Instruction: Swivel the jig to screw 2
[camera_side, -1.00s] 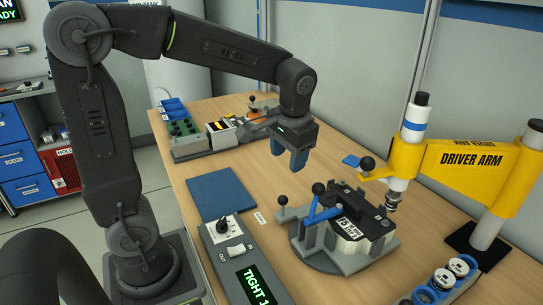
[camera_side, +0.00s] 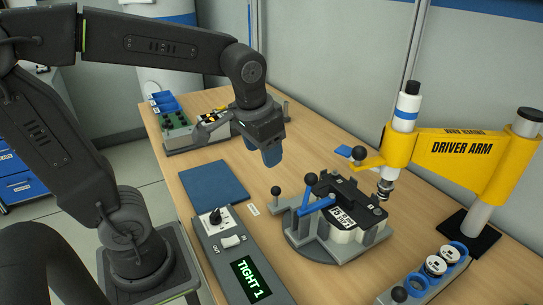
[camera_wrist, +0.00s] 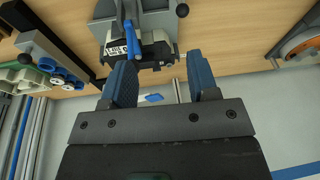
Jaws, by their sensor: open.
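The jig sits on a round grey base (camera_side: 325,250) on the table, holding a black-and-white block (camera_side: 352,208). The jig also shows at the top of the wrist view (camera_wrist: 150,50). My gripper (camera_side: 269,157) is open and empty, above the table behind and left of the jig, apart from it. Its two blue fingers (camera_wrist: 162,78) are spread in the wrist view. Screw positions are too small to tell.
The yellow driver arm (camera_side: 455,148) holds a white driver (camera_side: 403,115) whose tip is beside the jig's right edge. A control box (camera_side: 228,250) at front left displays TIGHT 1 in green. A blue mat (camera_side: 213,186) lies behind it. A rack (camera_side: 430,280) of round pieces is front right.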

